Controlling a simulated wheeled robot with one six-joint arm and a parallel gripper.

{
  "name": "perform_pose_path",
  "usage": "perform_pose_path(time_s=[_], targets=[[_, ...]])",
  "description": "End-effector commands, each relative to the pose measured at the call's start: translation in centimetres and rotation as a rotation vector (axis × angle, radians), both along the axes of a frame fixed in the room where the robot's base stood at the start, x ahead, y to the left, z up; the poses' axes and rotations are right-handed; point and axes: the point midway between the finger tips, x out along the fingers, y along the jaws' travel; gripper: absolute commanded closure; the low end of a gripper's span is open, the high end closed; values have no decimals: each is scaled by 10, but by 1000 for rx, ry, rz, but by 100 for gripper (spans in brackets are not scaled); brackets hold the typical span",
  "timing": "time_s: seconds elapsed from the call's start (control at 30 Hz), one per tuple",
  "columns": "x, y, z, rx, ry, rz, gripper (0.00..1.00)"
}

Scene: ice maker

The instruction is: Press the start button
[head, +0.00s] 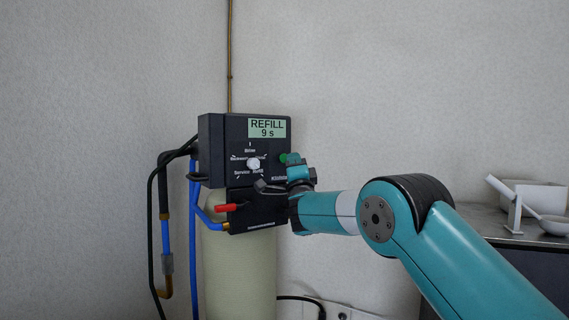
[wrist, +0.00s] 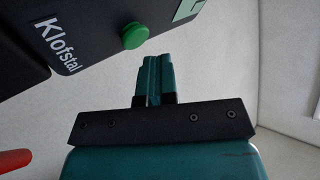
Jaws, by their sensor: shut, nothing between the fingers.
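The green start button (head: 283,158) is on the front of the black control box (head: 218,150), low at its right side. It also shows as a round green button (wrist: 135,35) in the wrist view, standing out from the panel beside the "Klofstal" lettering. My gripper (wrist: 152,62) is shut and empty, with its teal fingertips just below and right of the button in the wrist view. I cannot tell whether they touch it.
The box has a display (head: 267,128) reading "REFILL 9 s" and a white dial (head: 253,164). A red lever (head: 232,207) sits below. A cream tank (head: 238,270) stands underneath, with hoses at left. A counter (head: 480,222) with white vessels is at right.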

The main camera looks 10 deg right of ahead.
Motion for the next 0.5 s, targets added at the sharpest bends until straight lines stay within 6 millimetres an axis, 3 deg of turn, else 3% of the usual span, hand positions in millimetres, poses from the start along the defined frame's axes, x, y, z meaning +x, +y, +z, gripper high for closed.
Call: perform_pose_path(time_s=[0.27,0.5], targets=[[-1,0,-1,0,0,0,100],[-14,-6,-4,0,-2,0,100]])
